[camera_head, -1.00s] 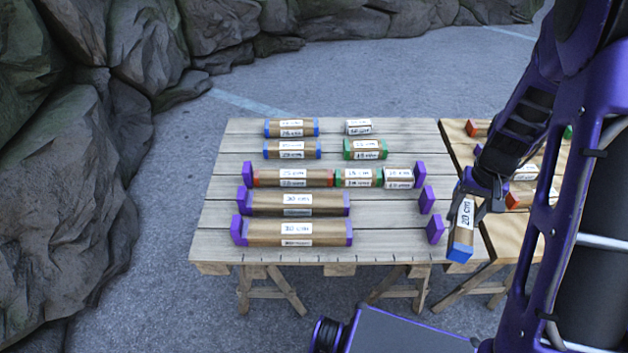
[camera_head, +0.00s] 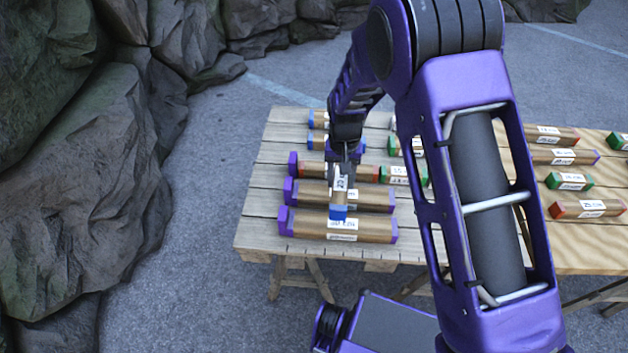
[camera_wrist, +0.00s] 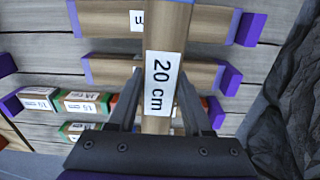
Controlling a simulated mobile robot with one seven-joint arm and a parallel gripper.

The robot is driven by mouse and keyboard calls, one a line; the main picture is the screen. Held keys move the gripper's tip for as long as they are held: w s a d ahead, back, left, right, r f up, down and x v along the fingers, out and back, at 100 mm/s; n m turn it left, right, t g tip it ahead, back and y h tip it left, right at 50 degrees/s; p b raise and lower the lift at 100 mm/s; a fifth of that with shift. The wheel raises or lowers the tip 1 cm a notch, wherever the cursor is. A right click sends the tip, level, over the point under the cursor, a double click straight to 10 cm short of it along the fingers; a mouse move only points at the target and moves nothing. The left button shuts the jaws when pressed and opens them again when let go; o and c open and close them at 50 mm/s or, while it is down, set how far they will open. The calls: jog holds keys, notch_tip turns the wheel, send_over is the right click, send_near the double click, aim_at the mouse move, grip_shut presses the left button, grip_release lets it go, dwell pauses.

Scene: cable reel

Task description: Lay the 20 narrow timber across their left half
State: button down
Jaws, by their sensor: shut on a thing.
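My gripper (camera_head: 342,170) is shut on the 20 cm timber (camera_head: 339,204), a narrow brown bar with a white label and a blue near end. In the wrist view the gripper (camera_wrist: 159,92) grips it by its sides, and its "20 cm" label (camera_wrist: 161,84) faces up. The bar points toward the head camera, crosswise to two long purple-ended timbers, the front one (camera_head: 310,224) and the one behind it (camera_head: 312,193). It is over them, left of their far right ends. Whether it touches them I cannot tell. My arm hides the right of the table.
Purple blocks stand at the long timbers' left ends (camera_head: 284,219). Behind lies a row with a red-ended timber (camera_head: 312,170) and a green-ended one (camera_head: 396,182). Further timbers lie on the pale wooden table (camera_head: 600,240) at right. Rocks (camera_head: 70,230) stand left.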

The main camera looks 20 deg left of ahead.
jog(key=shift+n, duration=0.3)
jog(key=shift+s+a+f+b, duration=0.45)
jog(key=shift+a+f, duration=0.65)
jog(key=shift+s+a+f+b, duration=0.4)
jog(key=shift+a+f+b, duration=0.1)
jog(key=shift+a+f, duration=0.65)
jog(key=shift+s+a+f+b, duration=0.45)
jog(key=shift+a+f, duration=0.6)
jog(key=shift+f, duration=0.05)
jog(key=shift+f+b, duration=0.3)
jog(key=shift+f, duration=0.05)
jog(key=shift+c, duration=1.2)
grip_release()
jog(key=shift+r, duration=0.1)
notch_tip(320, 180, up, 17)
jog(key=p, duration=0.2)
jog(key=shift+r, duration=0.15)
